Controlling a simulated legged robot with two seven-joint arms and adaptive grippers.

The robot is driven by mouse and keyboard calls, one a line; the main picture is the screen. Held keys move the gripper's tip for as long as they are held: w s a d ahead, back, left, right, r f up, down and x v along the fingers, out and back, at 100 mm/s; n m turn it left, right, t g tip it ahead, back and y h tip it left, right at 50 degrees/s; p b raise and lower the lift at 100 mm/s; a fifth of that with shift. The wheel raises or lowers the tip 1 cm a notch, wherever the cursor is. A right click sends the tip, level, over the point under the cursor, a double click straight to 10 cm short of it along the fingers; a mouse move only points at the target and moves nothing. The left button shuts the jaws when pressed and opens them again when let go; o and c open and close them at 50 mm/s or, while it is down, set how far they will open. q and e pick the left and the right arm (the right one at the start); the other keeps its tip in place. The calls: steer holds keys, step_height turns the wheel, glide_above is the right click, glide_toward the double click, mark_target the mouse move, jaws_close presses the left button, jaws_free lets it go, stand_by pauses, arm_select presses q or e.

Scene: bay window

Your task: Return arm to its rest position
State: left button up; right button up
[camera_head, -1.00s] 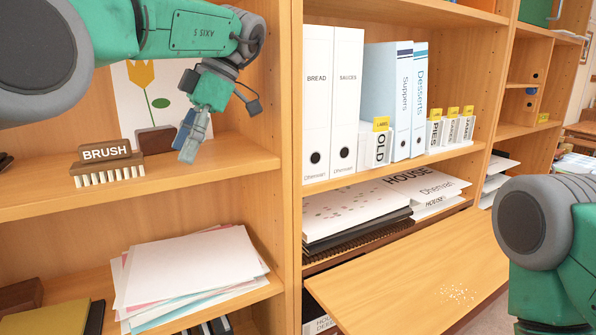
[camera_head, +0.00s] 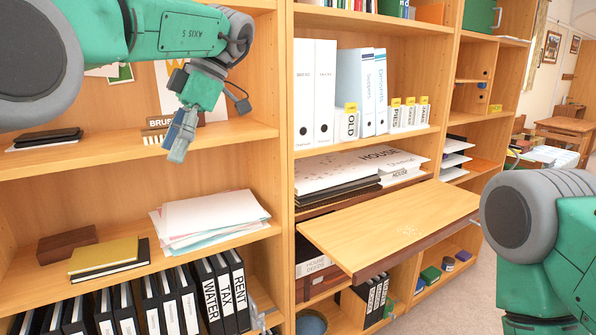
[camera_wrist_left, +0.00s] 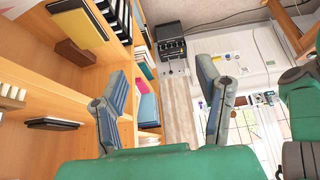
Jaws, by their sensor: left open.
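My left arm comes in from the upper left in the head view. Its gripper (camera_head: 180,134) points down in front of the left bookcase, near the upper shelf. The left wrist view shows its two fingers (camera_wrist_left: 165,105) spread apart with nothing between them. My right arm (camera_head: 540,225) is folded at the right edge of the head view. The right gripper does not show.
A brush (camera_head: 158,128) sits on the upper shelf, partly behind my left gripper. Loose papers (camera_head: 210,215) lie on the shelf below. A fold-out desk board (camera_head: 390,225) juts out from the middle bookcase. White binders (camera_head: 324,92) stand above it.

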arm_select(q)
steer(key=w+a+f+m+t+y, duration=0.35)
steer(key=a+f+y, duration=0.65)
steer(key=a+f, duration=0.6)
step_height(320, 180, down, 16)
steer(key=s+r+m+t+h, duration=0.1)
steer(key=m+t+h, duration=0.2)
steer(key=m+t, duration=0.65)
steer(key=s+d+f+m+g+h+b, duration=0.15)
steer(key=s+f+m+h, duration=0.25)
steer(key=s+f, duration=0.45)
steer(key=s+d+f+m+g+h, duration=0.1)
steer(key=s+d+f+m+h, duration=0.3)
steer(key=s+f, duration=0.5)
steer(key=s+d+f+m+g+h, duration=0.1)
steer(key=s+f+m+g+h, duration=0.1)
steer(key=s, duration=0.9)
steer(key=s+d+f+m+g+h, duration=0.1)
steer(key=s+g, duration=0.3)
steer(key=s, duration=0.8)
steer(key=shift+d+f+m+g+h, duration=0.4)
steer(key=shift+d+f+h, duration=0.1)
steer(key=shift+f, duration=0.15)
arm_select(e)
steer(key=shift+s+f, duration=0.45)
steer(key=shift+f, duration=0.25)
arm_select(q)
steer(key=shift+w, duration=0.15)
